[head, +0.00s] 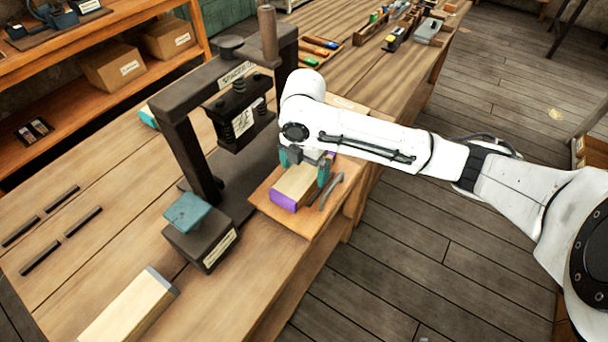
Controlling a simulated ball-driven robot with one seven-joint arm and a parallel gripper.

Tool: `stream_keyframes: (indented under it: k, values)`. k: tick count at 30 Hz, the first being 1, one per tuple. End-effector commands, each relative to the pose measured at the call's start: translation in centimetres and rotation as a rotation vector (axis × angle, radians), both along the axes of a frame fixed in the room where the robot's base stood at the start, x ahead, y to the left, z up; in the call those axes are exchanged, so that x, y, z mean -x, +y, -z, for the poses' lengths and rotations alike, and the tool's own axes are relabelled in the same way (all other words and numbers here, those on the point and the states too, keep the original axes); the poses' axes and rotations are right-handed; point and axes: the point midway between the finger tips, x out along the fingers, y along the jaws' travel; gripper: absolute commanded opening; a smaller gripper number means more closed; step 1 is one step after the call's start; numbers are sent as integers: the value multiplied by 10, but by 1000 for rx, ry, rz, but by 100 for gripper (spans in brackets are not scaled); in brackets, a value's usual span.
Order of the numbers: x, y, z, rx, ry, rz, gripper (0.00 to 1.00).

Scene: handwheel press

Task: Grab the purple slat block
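The purple slat block (283,203) is a pale wooden block with a purple end face. It lies on a wooden board (304,229) at the right side of the press, near the bench's right edge. My gripper (305,175) is over the block, with one teal finger on its left side and one on its right. The fingers look spread about the block's width. I cannot tell whether they touch it. The block's far end is partly hidden by my gripper and wrist.
The dark handwheel press (190,160) stands just left of the block. A dark box with a teal pad (187,211) and another pale block (130,308) are nearer. Dark strips (84,222) lie at left.

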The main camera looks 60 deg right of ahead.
Motion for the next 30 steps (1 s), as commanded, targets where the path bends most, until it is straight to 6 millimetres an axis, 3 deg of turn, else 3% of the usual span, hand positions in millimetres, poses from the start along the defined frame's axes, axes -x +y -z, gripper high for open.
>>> stream_keyframes:
  k: [2, 19, 30]
  values:
    - [0, 0, 0, 0, 0, 0, 89]
    - [0, 0, 0, 0, 0, 0, 35]
    - [0, 0, -5, 0, -1, -1, 34]
